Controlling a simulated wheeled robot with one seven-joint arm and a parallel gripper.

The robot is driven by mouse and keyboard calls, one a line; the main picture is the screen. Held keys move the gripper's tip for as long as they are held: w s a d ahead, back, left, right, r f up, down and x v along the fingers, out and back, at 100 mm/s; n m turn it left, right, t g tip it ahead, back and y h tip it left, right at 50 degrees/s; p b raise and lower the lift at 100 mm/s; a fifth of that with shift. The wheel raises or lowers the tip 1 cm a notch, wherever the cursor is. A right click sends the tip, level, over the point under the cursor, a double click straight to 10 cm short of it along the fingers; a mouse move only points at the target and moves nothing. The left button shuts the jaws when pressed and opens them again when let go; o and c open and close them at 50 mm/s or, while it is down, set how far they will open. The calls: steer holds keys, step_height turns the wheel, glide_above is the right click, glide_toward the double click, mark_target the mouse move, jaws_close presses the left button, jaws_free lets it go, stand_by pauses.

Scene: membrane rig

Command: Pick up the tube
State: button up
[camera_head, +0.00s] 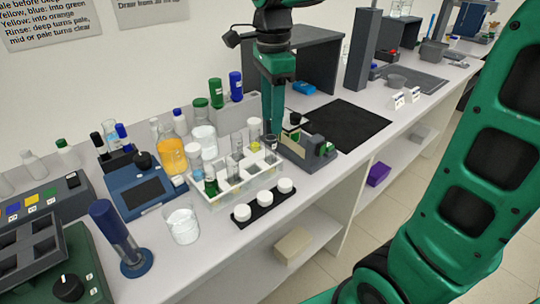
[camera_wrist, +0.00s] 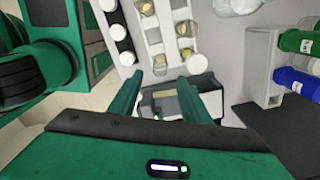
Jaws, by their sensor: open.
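Several glass tubes and vials stand in a white rack (camera_head: 222,200) on the bench, among them a tube with dark green contents (camera_head: 211,186) at its near left end. Which one is the task's tube I cannot tell. In the wrist view the rack (camera_wrist: 153,38) lies beyond my fingertips, with several round vial tops in it. My gripper (camera_head: 275,138) points down at the rack's far right end, beside a small grey device (camera_head: 302,152). In the wrist view my gripper (camera_wrist: 160,80) is open, nothing is visibly held, and the device (camera_wrist: 207,98) lies below the fingers.
A black strip (camera_head: 263,206) with white-capped jars lies in front of the rack. A beaker (camera_head: 182,224) and a blue instrument (camera_head: 142,188) stand left. Green and blue capped bottles (camera_head: 236,86) stand behind. A black mat (camera_head: 345,124) to the right is mostly clear.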

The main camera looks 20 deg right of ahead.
mark_target(271, 144)
step_height(271, 144, down, 9)
steer(key=shift+w+r, duration=0.1)
steer(key=c, duration=1)
